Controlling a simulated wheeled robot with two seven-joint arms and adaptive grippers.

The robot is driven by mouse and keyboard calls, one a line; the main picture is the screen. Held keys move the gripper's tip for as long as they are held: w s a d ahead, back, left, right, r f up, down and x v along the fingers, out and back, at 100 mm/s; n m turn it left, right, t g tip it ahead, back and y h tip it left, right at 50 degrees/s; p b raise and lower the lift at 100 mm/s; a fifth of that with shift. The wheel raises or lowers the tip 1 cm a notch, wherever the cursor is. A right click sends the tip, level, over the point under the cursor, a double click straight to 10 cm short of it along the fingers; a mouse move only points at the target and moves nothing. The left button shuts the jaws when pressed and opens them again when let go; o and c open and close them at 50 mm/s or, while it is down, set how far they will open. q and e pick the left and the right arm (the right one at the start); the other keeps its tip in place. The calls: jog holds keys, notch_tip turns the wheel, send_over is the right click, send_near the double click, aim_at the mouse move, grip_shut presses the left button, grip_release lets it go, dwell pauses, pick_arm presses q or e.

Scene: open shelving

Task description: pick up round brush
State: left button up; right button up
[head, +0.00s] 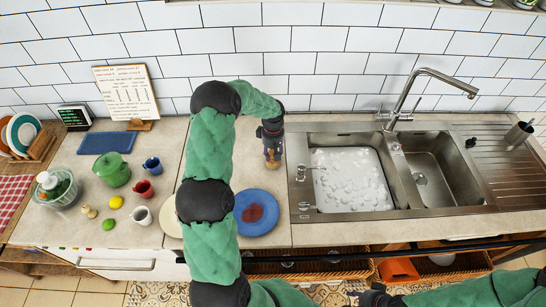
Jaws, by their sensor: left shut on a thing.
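My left gripper (272,147) points down onto the counter strip just left of the sink. It is shut on a small brown thing, which I take to be the round brush (272,163). The fingers hide most of it, and I cannot tell whether it still touches the counter. Part of my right gripper (372,298) seems to show as a dark shape at the bottom edge, low in front of the counter. Its fingers cannot be made out.
The sink (300,186) holds foamy water in its left basin; the faucet (402,100) rises behind. A blue plate (256,226) with a red patch lies in front of the gripper. Left are a green pot (112,170), cups, a blue tray (106,142) and a recipe board (126,93).

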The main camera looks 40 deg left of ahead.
aim_at(273, 152)
pick_arm(q)
jog(key=shift+r, duration=0.1)
jog(key=shift+r, duration=0.2)
notch_tip(273, 152, up, 3)
jog(key=shift+s, duration=0.15)
jog(key=s+d+r, duration=0.3)
jog(key=s+r, duration=0.6)
jog(key=s, duration=0.4)
jog(key=shift+s+r+p, duration=0.2)
jog(key=shift+p, duration=0.1)
jog(key=shift+d, duration=0.1)
jog(key=shift+o, duration=1.2)
jog(key=shift+c, duration=0.4)
